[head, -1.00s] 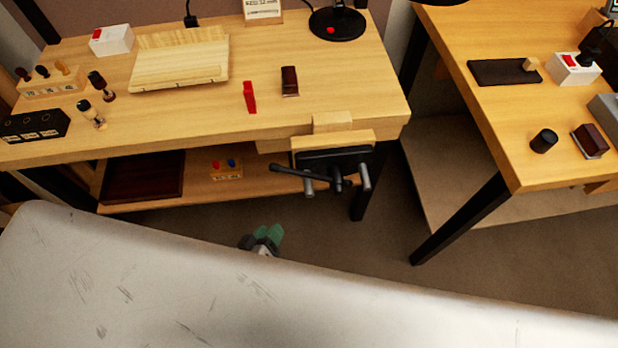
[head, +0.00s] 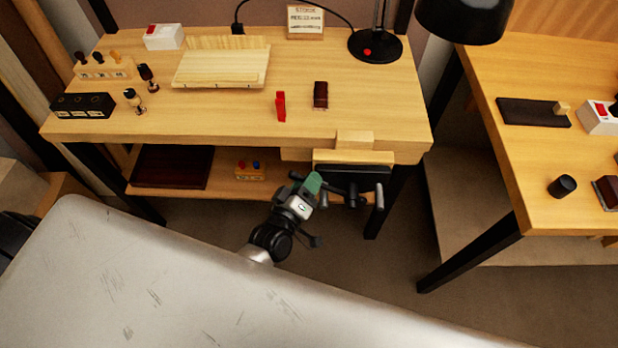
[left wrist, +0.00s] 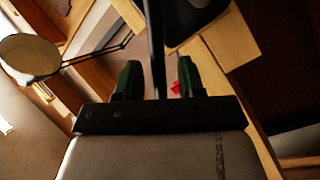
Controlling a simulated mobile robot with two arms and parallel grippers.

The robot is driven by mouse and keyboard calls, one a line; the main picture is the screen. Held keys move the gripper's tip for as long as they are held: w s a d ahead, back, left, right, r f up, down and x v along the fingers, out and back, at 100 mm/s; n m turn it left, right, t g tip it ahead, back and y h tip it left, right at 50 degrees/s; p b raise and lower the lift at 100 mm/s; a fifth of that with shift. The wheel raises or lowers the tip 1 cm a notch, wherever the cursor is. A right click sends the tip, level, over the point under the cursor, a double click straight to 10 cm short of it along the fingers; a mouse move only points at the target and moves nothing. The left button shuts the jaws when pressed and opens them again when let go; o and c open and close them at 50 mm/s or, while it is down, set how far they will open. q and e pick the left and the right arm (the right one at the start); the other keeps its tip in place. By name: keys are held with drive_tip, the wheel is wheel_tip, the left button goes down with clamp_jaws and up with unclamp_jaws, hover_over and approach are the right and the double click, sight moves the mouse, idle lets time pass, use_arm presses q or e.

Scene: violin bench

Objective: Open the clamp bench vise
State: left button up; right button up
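The clamp bench vise (head: 365,180) is on the front edge of the bench near its right corner. It has a wooden jaw (head: 353,157), a black plate and a dark handle bar. Whether its jaws are apart is not clear. My left gripper (head: 308,185), with green fingers, is at the left side of the vise, over the handle bar's left part. In the left wrist view the green fingers (left wrist: 157,82) stand apart, with the dark bar (left wrist: 155,40) running up between them. Whether they touch it is unclear. My right gripper is not in view.
The bench top (head: 220,120) holds a red object (head: 281,106), a dark red block (head: 320,95), a wooden board (head: 222,68) and a lamp (head: 375,45). A lower shelf (head: 222,184) lies behind my arm. A second table (head: 490,160) stands right, with a floor gap between.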

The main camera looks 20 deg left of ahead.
use_arm(q)
drive_tip(key=shift+w, duration=0.35)
drive_tip(key=shift+d, duration=0.1)
clamp_jaws()
